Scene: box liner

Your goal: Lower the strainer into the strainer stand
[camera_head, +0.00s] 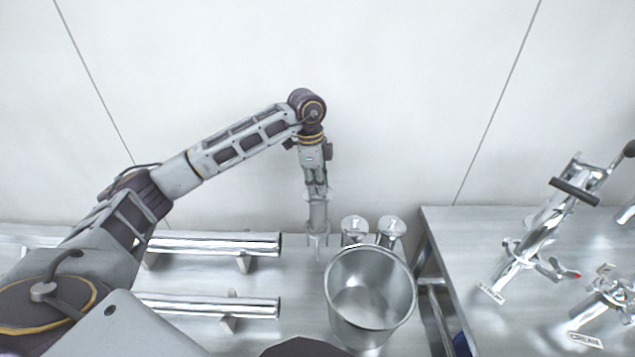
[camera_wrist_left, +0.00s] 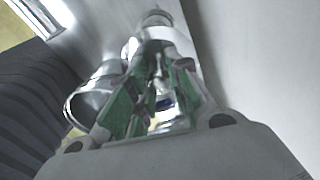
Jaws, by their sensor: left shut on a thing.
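My left gripper (camera_head: 316,190) points straight down and is shut on the strainer (camera_head: 317,214), a slim shiny metal cylinder held upright. In the left wrist view, the green-padded fingers (camera_wrist_left: 157,100) close around shiny metal. Small metal prongs just below the strainer look like the strainer stand (camera_head: 317,240), near the back of the left table. The strainer's lower end is at or just above these prongs; I cannot tell whether it is inside them. My right gripper is not in view.
A large open steel pot (camera_head: 336,300) stands just front-right of the strainer. Two short metal cylinders (camera_head: 355,226) (camera_head: 391,228) stand close to its right. Long tubes (camera_head: 215,244) lie on supports at left. A second table (camera_head: 455,235) with metal fittings is at right.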

